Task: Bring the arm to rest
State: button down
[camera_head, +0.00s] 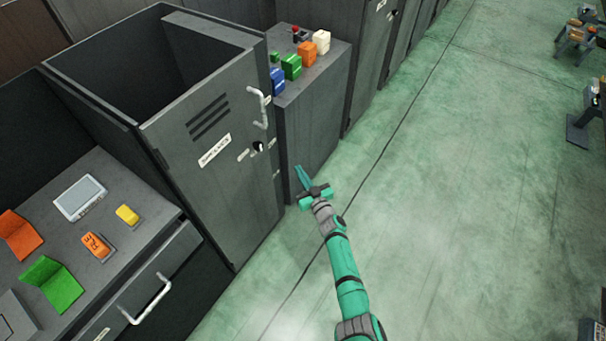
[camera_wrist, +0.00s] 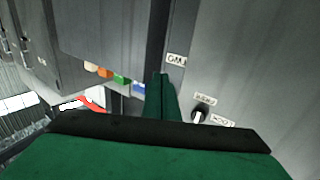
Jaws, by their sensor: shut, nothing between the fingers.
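My gripper (camera_head: 303,178) is at the end of my green arm, stretched out over the floor in front of the grey cabinets in the head view. Its fingers are together with nothing between them. In the wrist view the closed green fingers (camera_wrist: 163,98) point towards the cabinet fronts. The tall grey locker (camera_head: 223,165) stands to the left of the gripper, and its door looks shut. The locker's knob (camera_wrist: 199,116) and labels show to the right of the fingers in the wrist view. I cannot tell how near the fingertips are to the cabinet front.
A low cabinet (camera_head: 312,125) beside the locker bears blue, green, orange and white blocks. At the left, a drawer unit (camera_head: 150,215) holds a tablet (camera_head: 80,197) and coloured pieces. Stands (camera_head: 580,130) are at the far right.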

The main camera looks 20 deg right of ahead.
jog(key=shift+s+d, duration=0.4)
jog(key=shift+s, duration=0.1)
